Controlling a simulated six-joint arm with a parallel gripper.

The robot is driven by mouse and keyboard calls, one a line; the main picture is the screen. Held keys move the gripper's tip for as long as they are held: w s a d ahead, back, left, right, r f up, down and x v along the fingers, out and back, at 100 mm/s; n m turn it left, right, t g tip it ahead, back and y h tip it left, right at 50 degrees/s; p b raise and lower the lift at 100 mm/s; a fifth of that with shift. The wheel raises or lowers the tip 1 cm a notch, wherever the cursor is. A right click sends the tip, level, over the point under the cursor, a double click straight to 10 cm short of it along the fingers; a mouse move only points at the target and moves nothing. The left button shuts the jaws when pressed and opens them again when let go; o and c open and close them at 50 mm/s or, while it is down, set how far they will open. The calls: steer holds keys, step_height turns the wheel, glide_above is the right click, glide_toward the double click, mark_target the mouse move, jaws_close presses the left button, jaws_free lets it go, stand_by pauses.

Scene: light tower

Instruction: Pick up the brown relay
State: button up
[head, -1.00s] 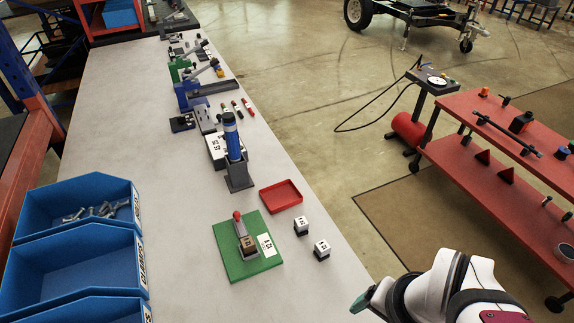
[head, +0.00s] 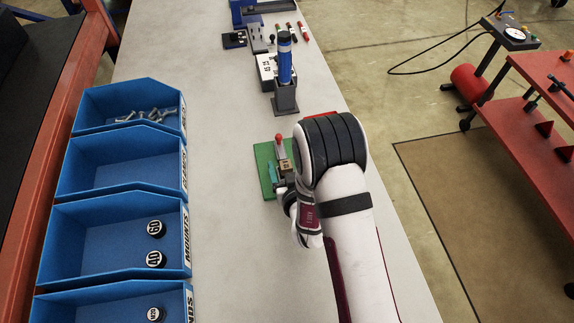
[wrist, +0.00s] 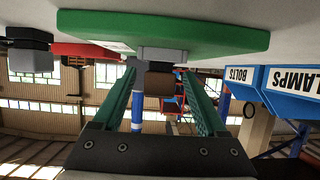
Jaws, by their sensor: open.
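The brown relay (head: 286,166) sits on a grey mount on the green board (head: 263,158), near a red-tipped lever (head: 279,140). In the wrist view, which is upside down, the relay (wrist: 158,83) hangs below the green board (wrist: 160,32). My gripper (wrist: 158,76) is open, with its two green fingers spread to either side of the relay and visible gaps on both sides. In the head view my gripper (head: 273,174) is at the board beside the relay, and my arm hides the board's right part.
Blue bins (head: 110,165) stand along the left, some with bolts or round black parts. A grey holder with a blue cylinder (head: 285,65) stands behind the board. A red tray (wrist: 85,51) shows partly, with a dark block with a light part (wrist: 30,45) near it.

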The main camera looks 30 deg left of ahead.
steer(key=shift+x, duration=1.1)
jaws_close()
